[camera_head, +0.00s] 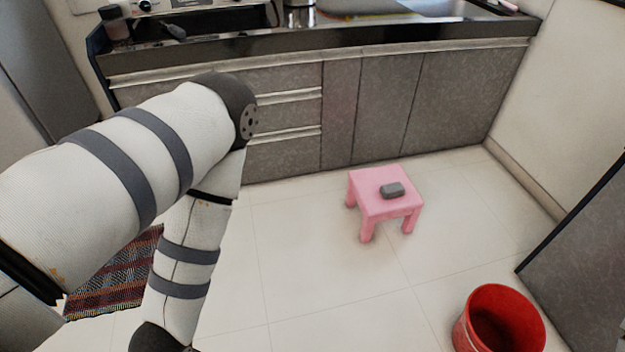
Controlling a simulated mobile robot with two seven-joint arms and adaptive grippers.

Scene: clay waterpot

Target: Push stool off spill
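A small pink stool (370,207) stands upright on the tiled floor in front of the kitchen cabinets. A grey block (391,190) lies on its seat. I cannot make out a spill on the floor; the floor under the stool is mostly hidden by its seat and legs. My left arm reaches in from the left and bends down, well apart from the stool. Its gripper is below the picture's bottom edge. My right arm and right gripper do not show.
A red bucket (467,335) stands on the floor at the lower right. Grey cabinets (440,105) with a dark counter run along the back. A woven mat (110,278) lies at the left, partly behind my arm. The floor between arm and stool is clear.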

